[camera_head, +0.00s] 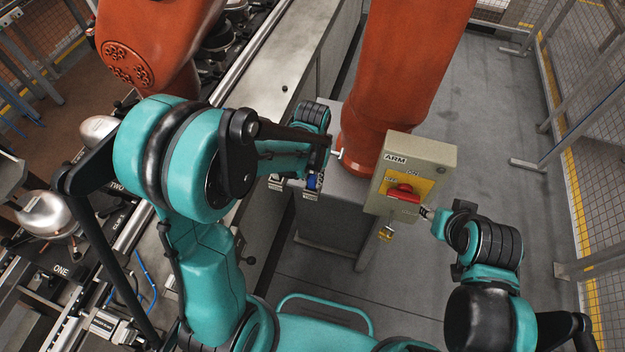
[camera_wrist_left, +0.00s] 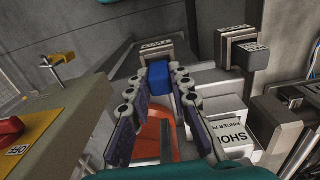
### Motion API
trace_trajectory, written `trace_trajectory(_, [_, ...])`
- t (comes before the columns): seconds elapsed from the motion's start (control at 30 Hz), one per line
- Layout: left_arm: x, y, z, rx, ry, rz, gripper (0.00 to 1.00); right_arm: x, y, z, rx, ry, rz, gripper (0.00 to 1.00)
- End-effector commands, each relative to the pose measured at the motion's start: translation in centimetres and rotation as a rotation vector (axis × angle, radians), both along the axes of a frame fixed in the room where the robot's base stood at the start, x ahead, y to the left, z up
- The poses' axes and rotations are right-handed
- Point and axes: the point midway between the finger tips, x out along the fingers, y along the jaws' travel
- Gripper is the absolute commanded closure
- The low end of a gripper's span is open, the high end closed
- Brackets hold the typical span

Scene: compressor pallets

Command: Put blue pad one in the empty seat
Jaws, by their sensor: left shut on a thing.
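A small blue pad (camera_wrist_left: 160,84) is between the fingertips of my left gripper (camera_wrist_left: 157,90) in the left wrist view. The gripper is shut on it. In the head view the pad (camera_head: 312,182) shows as a small blue spot at my left gripper (camera_head: 316,172), over the grey stand. Grey labelled blocks lie past the fingers in the wrist view. One block (camera_wrist_left: 155,48) is just beyond the pad, and I cannot tell if they touch. I cannot make out which seat is empty. My right gripper (camera_head: 427,213) is beside the switch box; its fingers are too small to read.
The switch box (camera_head: 418,160) marked ARM has a red knob and stands right of the left gripper. An orange column (camera_head: 400,80) rises behind. Another block (camera_wrist_left: 245,48) and a labelled shoe block (camera_wrist_left: 230,132) are at the right. Compressors (camera_head: 45,214) line the left.

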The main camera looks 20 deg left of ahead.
Motion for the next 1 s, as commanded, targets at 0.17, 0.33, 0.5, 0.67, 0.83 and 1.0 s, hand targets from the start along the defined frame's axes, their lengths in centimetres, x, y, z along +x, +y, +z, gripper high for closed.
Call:
trace_trajectory(0.17, [0.0,0.0,-1.0,0.000,0.000,0.000,1.00,0.0,0.0,-0.2,0.000,0.000,0.000,0.59])
trace_trajectory(0.33, [0.0,0.0,-0.9,0.000,0.000,0.000,1.00,0.0,0.0,-0.2,0.000,0.000,0.000,0.59])
trace_trajectory(0.5, [0.0,0.0,-1.3,0.000,0.000,0.000,0.72,0.0,0.0,-0.6,0.000,0.000,0.000,0.59])
trace_trajectory(0.67, [0.0,0.0,-1.2,0.000,0.000,0.000,0.60,0.0,0.0,-0.5,0.000,0.000,0.000,0.59])
trace_trajectory(0.83, [0.0,0.0,-1.2,0.000,0.000,0.000,0.60,0.0,0.0,-0.5,0.000,0.000,0.000,0.59])
trace_trajectory(1.0, [0.0,0.0,0.0,0.000,0.000,0.000,0.60,0.0,0.0,0.1,0.000,0.000,0.000,0.59])
